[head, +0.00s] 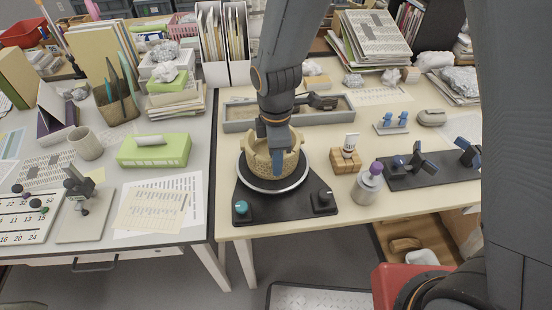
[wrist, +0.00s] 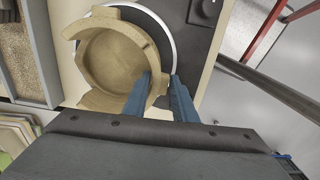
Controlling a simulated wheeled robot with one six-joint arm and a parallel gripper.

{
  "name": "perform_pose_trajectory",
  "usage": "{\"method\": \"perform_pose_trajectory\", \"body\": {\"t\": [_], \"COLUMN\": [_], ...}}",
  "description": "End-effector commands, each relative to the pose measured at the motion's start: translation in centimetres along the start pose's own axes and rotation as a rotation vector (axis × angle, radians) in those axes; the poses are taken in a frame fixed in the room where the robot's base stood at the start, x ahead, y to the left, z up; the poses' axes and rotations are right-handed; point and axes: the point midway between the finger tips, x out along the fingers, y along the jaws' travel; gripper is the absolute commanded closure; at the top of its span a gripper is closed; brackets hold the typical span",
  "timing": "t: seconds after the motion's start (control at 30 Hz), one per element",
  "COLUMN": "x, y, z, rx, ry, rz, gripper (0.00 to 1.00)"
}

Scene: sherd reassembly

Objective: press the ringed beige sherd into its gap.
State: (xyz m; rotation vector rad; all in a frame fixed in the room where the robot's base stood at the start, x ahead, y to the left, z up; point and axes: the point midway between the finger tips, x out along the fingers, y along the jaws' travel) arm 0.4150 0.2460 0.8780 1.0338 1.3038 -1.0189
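A beige broken vessel (head: 254,168) sits on the round turntable (head: 246,184). It also shows from above in the wrist view (wrist: 112,55), with an uneven rim broken by notches. My gripper (head: 277,160) is down at the vessel's near right side. In the wrist view my gripper (wrist: 160,88) has its two blue fingers apart, one inside the vessel and one outside, with a piece of beige wall between them. A thin gap seems to show beside the outer finger. No ring mark is visible, so I cannot tell the sherd from the rest of the wall.
The turntable's black base has a teal knob (head: 241,208) and a dark knob (head: 324,197) in front. A wooden block with a white tube (head: 349,147) and a grey jar with a purple top (head: 369,185) stand to the right. A grey tray (head: 240,126) lies behind.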

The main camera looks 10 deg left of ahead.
Motion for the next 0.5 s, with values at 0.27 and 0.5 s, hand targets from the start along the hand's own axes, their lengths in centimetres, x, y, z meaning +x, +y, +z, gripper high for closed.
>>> {"method": "perform_pose_trajectory", "body": {"t": [0.27, 0.5], "x": [-0.03, -0.96], "y": [0.03, 0.17], "z": [-0.01, -0.06], "rx": [0.000, 0.000], "ry": [0.000, 0.002], "rz": [0.001, 0.005], "gripper": [0.59, 0.59]}}
